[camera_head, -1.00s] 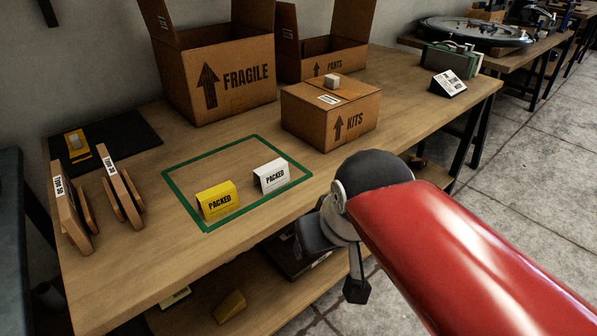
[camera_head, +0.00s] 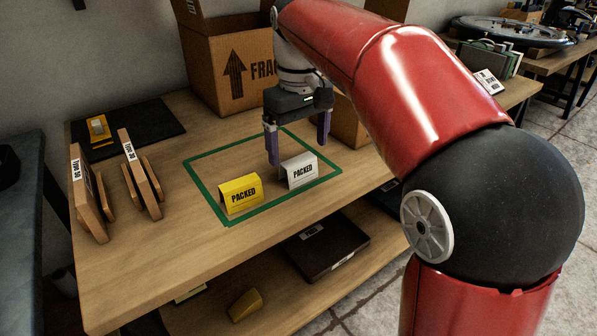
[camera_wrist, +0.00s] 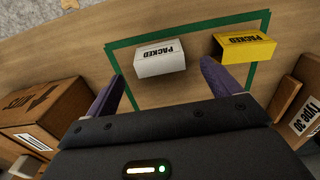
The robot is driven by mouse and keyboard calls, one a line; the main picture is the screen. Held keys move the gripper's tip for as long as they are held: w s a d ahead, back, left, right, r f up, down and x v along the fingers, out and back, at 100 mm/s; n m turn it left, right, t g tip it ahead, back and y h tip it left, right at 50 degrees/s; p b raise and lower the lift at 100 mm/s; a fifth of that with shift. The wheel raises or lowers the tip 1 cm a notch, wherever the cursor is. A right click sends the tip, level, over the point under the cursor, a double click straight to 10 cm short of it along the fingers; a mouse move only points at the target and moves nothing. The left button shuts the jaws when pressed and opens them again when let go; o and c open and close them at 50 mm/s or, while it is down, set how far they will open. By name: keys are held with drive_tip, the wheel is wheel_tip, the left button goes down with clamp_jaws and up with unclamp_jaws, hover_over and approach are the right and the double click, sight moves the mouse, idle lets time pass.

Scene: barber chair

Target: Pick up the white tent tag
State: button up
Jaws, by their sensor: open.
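The white tent tag (camera_head: 300,171), printed PACKED, stands upright on the table inside a green outlined rectangle. It also shows in the wrist view (camera_wrist: 160,58), just beyond and between my fingers. My gripper (camera_head: 298,152) is open and points down above the rectangle, behind the white tag. In the wrist view my two purple fingers (camera_wrist: 165,82) are spread apart with nothing between them. A yellow tent tag (camera_head: 241,192), also printed PACKED, stands to the left of the white one.
The green outline (camera_head: 198,191) lies on the wooden table (camera_head: 150,244). A FRAGILE box (camera_head: 225,66) stands behind, and the KITS box (camera_wrist: 45,103) is close beside my gripper. Wooden stands (camera_head: 140,175) and a dark mat (camera_head: 140,124) are at the left.

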sight(298, 160)
wheel_tip(298, 160, down, 5)
drive_tip(key=shift+w+f+b, duration=0.1)
drive_tip(key=shift+b, duration=0.3)
drive_tip(key=c, duration=1)
drive_tip(key=shift+c, duration=0.2)
